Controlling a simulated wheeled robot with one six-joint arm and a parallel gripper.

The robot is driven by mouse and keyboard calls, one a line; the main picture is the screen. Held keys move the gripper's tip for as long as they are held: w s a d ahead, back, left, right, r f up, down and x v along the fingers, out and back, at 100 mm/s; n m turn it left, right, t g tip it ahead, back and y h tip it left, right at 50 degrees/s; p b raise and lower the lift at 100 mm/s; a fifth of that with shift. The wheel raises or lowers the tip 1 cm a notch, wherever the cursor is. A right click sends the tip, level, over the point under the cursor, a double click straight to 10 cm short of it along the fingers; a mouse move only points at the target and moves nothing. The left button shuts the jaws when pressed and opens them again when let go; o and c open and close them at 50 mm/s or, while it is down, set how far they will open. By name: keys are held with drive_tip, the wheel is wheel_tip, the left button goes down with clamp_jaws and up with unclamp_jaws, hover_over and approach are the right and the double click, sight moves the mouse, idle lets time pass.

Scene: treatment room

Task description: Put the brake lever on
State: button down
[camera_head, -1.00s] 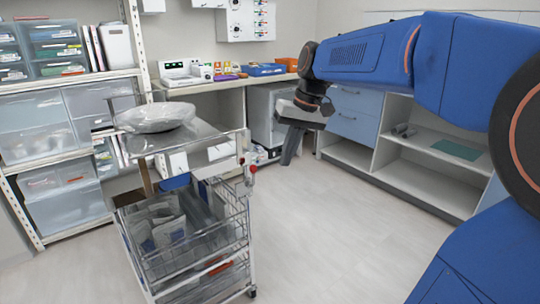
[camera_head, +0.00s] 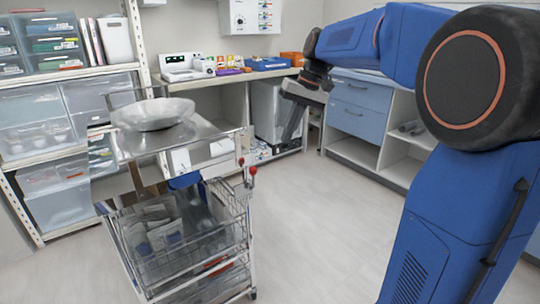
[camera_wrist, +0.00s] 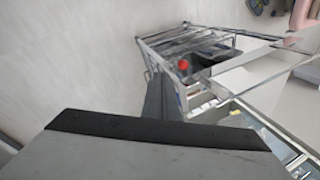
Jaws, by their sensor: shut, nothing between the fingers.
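A wire-basket cart (camera_head: 150,270) with a metal top stands left of centre. At its right upper corner is a lever with a red knob (camera_head: 252,170), which looks like the brake lever; a second, smaller red spot sits just left of it. In the wrist view a red knob (camera_wrist: 184,64) shows at the cart's near edge. My gripper (camera_head: 289,136) is shut and empty, pointing down, to the right of the cart and apart from the lever in the head view. In the wrist view its narrow dark fingers (camera_wrist: 157,82) point toward the cart, just left of the knob.
Shelves with plastic bins (camera_head: 40,140) stand behind at left. A counter with devices (camera_head: 185,68) and blue drawers (camera_head: 350,118) line the back. The floor (camera_head: 320,230) right of the cart is clear.

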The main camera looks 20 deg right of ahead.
drive_tip(key=w+a+f, duration=0.1)
drive_tip(key=a+f, duration=0.6)
drive_tip(key=f, duration=0.2)
drive_tip(key=shift+a+f, duration=0.15)
drive_tip(key=shift+f, duration=0.15)
drive_tip(key=shift+a, duration=0.15)
idle(0.3)
